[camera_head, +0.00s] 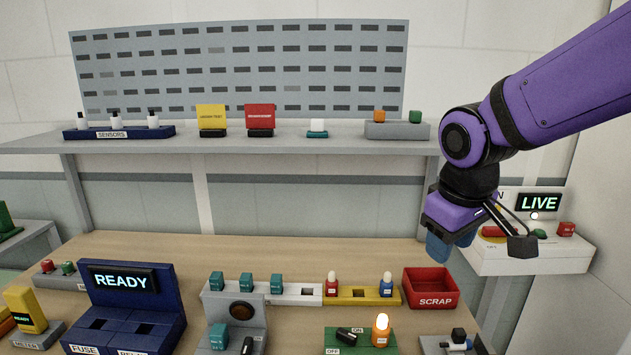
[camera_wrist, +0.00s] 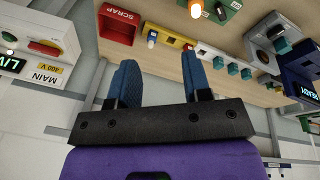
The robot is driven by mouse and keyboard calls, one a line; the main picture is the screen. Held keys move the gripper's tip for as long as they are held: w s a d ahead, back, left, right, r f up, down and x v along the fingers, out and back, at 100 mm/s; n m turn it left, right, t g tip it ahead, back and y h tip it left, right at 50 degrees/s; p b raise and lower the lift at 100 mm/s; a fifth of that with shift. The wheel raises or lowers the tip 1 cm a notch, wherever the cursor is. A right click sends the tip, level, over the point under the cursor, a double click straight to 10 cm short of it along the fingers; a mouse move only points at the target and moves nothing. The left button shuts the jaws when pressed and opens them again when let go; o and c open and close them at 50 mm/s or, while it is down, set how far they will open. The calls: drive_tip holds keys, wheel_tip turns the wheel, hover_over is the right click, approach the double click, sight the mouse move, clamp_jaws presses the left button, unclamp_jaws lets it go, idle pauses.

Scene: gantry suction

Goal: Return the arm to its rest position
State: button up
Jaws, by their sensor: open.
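My gripper (camera_head: 450,248) hangs below my purple arm at the right of the head view, above and behind the red scrap bin. In the wrist view the two blue fingers of my gripper (camera_wrist: 160,85) stand wide apart with nothing between them. In the head view the fingers overlap each other, so the gap is hard to see there. The gripper touches nothing that I can see.
The red SCRAP bin (camera_head: 431,283) stands on the workbench (camera_head: 330,250). The switch box with the LIVE display (camera_head: 538,203) is close to the right of my gripper. A shelf (camera_head: 290,145) crosses behind. The blue READY unit (camera_head: 125,305) is at the left.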

drive_tip(key=s+d+r+m+t, duration=0.1)
drive_tip(key=s+d+r+m, duration=0.2)
drive_tip(key=s+d, duration=0.2)
drive_tip(key=s+d+r+m+t, duration=0.1)
drive_tip(key=s+d+r+m, duration=0.1)
drive_tip(key=s, duration=0.6)
drive_tip(key=d+r, duration=0.1)
drive_tip(key=d, duration=0.1)
drive_tip(key=shift+s+d+m+t+y, duration=0.2)
drive_tip(key=shift+d+m+t+y, duration=0.1)
drive_tip(key=shift+d+m, duration=0.1)
